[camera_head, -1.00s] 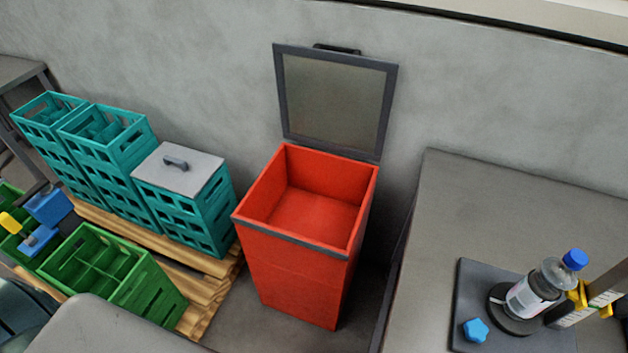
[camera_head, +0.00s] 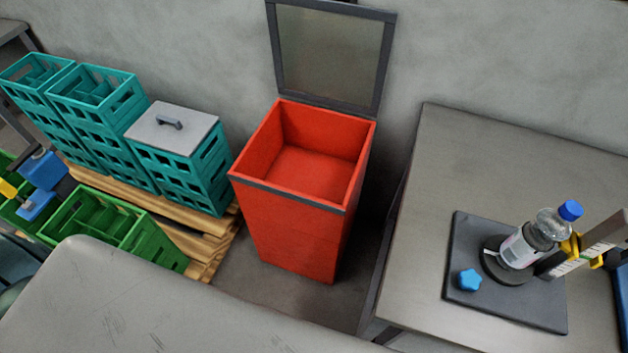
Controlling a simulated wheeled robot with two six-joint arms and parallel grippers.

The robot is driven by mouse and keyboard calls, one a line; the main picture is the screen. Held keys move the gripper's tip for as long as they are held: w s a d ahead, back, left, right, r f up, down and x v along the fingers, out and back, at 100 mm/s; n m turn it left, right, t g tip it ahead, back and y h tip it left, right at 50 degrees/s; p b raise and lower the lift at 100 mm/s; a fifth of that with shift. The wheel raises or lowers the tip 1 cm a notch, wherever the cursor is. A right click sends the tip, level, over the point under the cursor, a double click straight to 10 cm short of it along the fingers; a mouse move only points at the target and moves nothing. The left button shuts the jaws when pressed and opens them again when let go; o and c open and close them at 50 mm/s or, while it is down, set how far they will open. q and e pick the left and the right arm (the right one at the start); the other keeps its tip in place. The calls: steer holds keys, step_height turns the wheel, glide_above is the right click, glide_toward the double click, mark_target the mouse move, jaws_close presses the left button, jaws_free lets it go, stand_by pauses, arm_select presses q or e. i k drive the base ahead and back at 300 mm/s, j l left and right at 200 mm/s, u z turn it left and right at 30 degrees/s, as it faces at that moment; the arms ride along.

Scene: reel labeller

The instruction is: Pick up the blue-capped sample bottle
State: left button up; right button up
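The sample bottle (camera_head: 533,240) is clear with a white label and a blue cap (camera_head: 570,210). It stands on a round dark base on a dark square plate (camera_head: 476,240), on the grey table at the right. A post with a scale (camera_head: 580,256) and yellow clamp parts (camera_head: 570,248) stands close at its right. I cannot tell whether the clamp touches the bottle. A blue star-shaped knob (camera_head: 469,280) sits at the plate's left.
An open red bin (camera_head: 295,230) with its lid raised stands left of the table (camera_head: 440,170). Teal crates (camera_head: 180,165) on a wooden pallet (camera_head: 200,240) and a green crate (camera_head: 100,215) are further left. A grey surface (camera_head: 150,305) fills the lower left. The table's back left is clear.

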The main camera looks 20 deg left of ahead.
mark_target(535, 238)
steer(key=k+z, duration=0.2)
steer(key=z, duration=0.85)
